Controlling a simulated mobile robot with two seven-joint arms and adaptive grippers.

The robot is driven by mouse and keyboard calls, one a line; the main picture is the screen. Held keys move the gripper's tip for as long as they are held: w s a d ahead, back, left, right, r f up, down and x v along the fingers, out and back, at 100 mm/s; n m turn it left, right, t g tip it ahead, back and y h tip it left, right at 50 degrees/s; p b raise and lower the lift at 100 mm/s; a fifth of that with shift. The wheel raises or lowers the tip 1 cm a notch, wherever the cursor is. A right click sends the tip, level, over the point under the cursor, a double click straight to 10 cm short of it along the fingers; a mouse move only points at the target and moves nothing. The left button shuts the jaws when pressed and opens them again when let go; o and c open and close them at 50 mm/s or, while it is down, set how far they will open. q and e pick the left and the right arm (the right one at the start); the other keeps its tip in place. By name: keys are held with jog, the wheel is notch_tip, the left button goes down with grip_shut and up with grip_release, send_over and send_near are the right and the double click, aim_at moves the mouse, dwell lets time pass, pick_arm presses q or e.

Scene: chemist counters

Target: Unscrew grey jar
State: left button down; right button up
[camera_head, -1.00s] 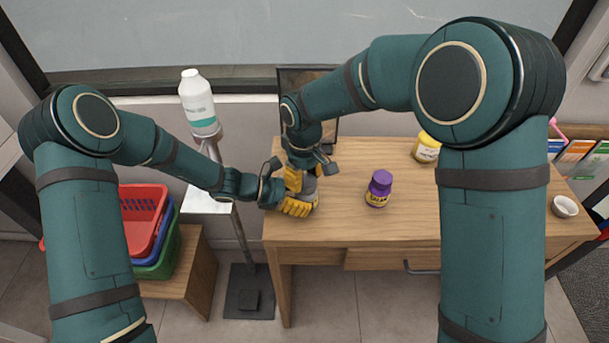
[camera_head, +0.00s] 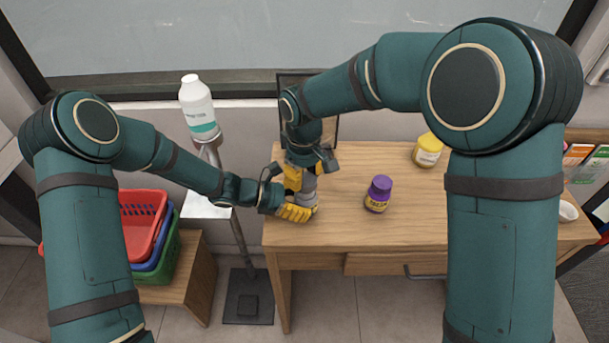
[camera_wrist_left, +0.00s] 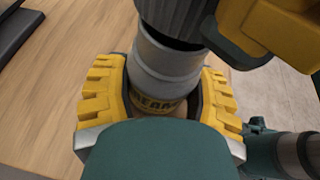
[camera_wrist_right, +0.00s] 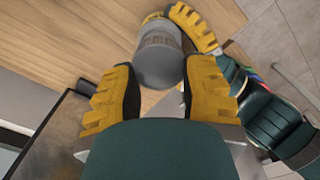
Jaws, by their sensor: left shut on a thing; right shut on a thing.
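The grey jar (camera_head: 307,198) stands near the left edge of the wooden desk. My left gripper (camera_head: 298,211) is shut around its lower body. In the left wrist view the jar (camera_wrist_left: 165,68) sits between both yellow fingers, with part of its CREAM label showing. My right gripper (camera_head: 296,177) comes from above and is shut on the jar's grey lid. In the right wrist view the lid's round top (camera_wrist_right: 158,66) lies between the fingertips. The fingers partly hide the seam, so I cannot tell how loose the lid is.
A purple jar (camera_head: 378,194) and a yellow jar (camera_head: 428,151) stand to the right on the desk (camera_head: 350,222). A white bottle (camera_head: 197,105) is on a stand at the left. Stacked baskets (camera_head: 142,222) sit lower left.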

aim_at(304, 178)
jog(key=shift+r, duration=0.1)
jog(key=shift+s+r, duration=0.1)
jog(key=shift+r, duration=1.85)
pick_arm(q)
jog(key=shift+c, duration=0.5)
grip_release()
jog(key=v, duration=1.2)
